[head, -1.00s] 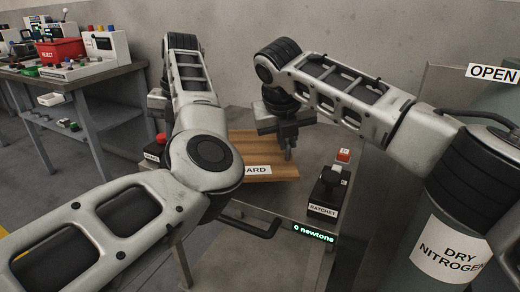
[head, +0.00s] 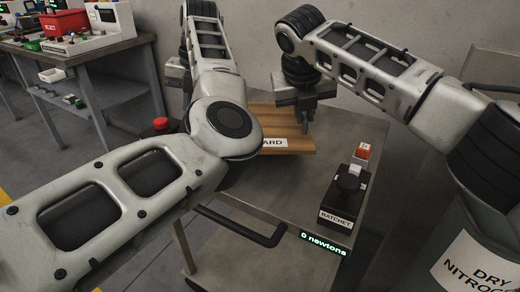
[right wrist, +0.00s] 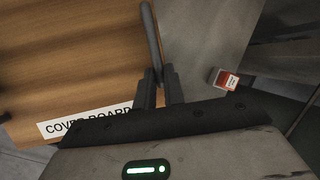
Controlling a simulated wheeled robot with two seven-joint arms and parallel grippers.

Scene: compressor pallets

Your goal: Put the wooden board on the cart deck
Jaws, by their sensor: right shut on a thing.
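The wooden board (head: 292,138), with a white label, is at the cart deck (head: 285,190) in the head view, partly hidden by my left arm. I cannot tell whether it touches the deck. My right gripper (head: 306,128) is shut at the board's right edge. In the right wrist view, its fingers (right wrist: 160,88) meet at the edge of the board (right wrist: 70,60), which is labelled COVER BOARD, beside a thin dark grey bar. My left gripper (head: 177,76) is partly behind its arm, apart from the board, and its fingers are not clear.
A black RATCHET box (head: 347,190) and a red-and-white block (head: 362,151) are at the deck's right side. A red button (head: 160,124) is at the left. A nitrogen cylinder (head: 470,250) stands at the right.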

